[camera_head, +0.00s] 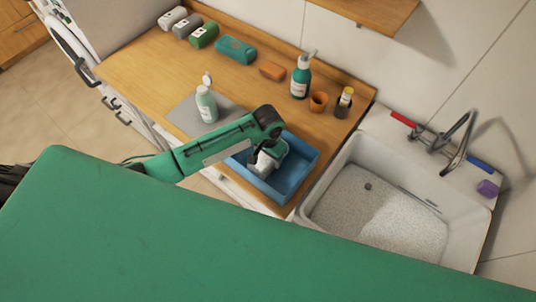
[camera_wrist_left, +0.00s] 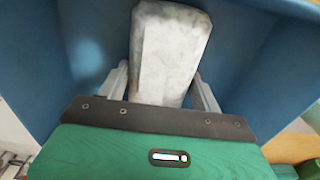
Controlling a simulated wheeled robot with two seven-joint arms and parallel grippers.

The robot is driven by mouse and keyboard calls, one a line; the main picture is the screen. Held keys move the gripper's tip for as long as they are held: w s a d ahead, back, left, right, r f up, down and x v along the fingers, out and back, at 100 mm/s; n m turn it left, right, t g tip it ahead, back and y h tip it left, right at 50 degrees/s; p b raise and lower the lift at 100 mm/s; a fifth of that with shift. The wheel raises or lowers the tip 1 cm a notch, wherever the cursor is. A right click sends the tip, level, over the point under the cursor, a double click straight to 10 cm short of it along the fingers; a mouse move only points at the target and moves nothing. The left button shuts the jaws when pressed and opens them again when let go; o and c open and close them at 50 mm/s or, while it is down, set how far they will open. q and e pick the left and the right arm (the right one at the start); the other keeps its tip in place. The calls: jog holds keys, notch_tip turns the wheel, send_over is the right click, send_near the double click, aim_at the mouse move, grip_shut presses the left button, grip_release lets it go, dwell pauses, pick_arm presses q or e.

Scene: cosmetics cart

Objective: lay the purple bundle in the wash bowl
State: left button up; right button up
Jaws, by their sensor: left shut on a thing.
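A small purple bundle (camera_head: 488,188) lies on the right rim of the white sink basin (camera_head: 335,165), below the tap. The sink is empty apart from its drain. A blue open tub (camera_head: 305,160) stands on the wooden counter left of the sink; I cannot tell which of the two is called the wash bowl. My left gripper (camera_head: 265,163) reaches into the tub. In the left wrist view its fingers (camera_wrist_left: 163,88) are shut on a pale grey-white block (camera_wrist_left: 170,50), with the blue tub walls around it. The purple bundle is far to the right of this gripper. My right gripper is not in view.
Several wrapped bundles line the back. A curved tap (camera_head: 459,140) overhangs the sink.

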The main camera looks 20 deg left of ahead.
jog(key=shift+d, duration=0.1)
pick_arm(q)
jog(key=o, duration=0.8)
jog(key=shift+f, duration=0.15)
jog(key=shift+o, duration=0.4)
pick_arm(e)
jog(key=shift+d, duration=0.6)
pick_arm(q)
notch_tip(320, 180, up, 12)
jog(key=shift+r, duration=0.2)
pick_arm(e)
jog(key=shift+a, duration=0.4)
